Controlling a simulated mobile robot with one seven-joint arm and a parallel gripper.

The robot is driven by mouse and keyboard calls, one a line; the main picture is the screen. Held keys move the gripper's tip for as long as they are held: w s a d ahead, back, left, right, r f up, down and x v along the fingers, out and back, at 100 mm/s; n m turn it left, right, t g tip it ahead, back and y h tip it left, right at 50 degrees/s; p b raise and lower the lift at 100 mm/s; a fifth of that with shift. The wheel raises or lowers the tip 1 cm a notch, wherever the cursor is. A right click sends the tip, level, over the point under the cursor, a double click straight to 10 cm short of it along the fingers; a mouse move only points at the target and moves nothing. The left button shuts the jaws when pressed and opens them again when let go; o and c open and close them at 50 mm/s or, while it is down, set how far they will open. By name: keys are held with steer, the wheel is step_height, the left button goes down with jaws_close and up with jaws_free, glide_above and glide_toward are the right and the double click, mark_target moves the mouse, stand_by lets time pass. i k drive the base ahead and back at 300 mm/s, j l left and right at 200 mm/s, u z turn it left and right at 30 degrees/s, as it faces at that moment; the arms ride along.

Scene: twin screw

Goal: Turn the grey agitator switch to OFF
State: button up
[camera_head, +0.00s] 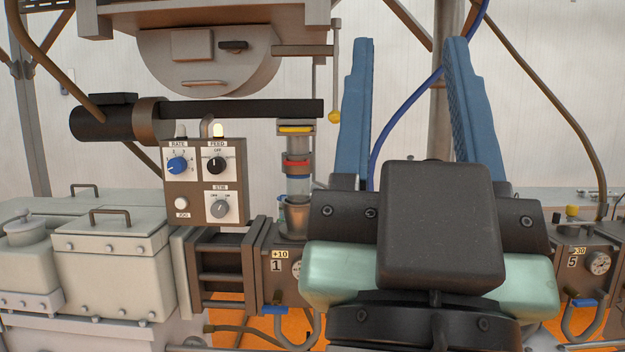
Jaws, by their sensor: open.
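The grey agitator switch (221,208) is a round knob under the STIR label, at the lower right of a grey-brown control box (176,226). Two small position labels sit above it. The lettering is too small to read surely, and I cannot tell which one the knob points to. My gripper (408,48) is open and empty, its two blue fingers pointing up and spread wide apart. It is well to the right of the control box and touches nothing that I can see. The switch is not hidden by my gripper.
The box also holds a blue RATE knob (178,165), a black FEED knob (216,165) and a white JOG button (181,204). A glass feed tube (298,185) stands between box and gripper. A black horizontal tube (240,109) runs above.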

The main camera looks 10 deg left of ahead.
mark_target(219, 209)
steer(key=i+j+u, duration=0.1)
steer(key=j, duration=0.3)
steer(key=i+j+u, duration=0.1)
steer(key=i+j, duration=0.2)
steer(key=j, duration=0.15)
steer(key=i+j+u, duration=0.15)
steer(key=i+j, duration=0.1)
steer(key=j, duration=0.1)
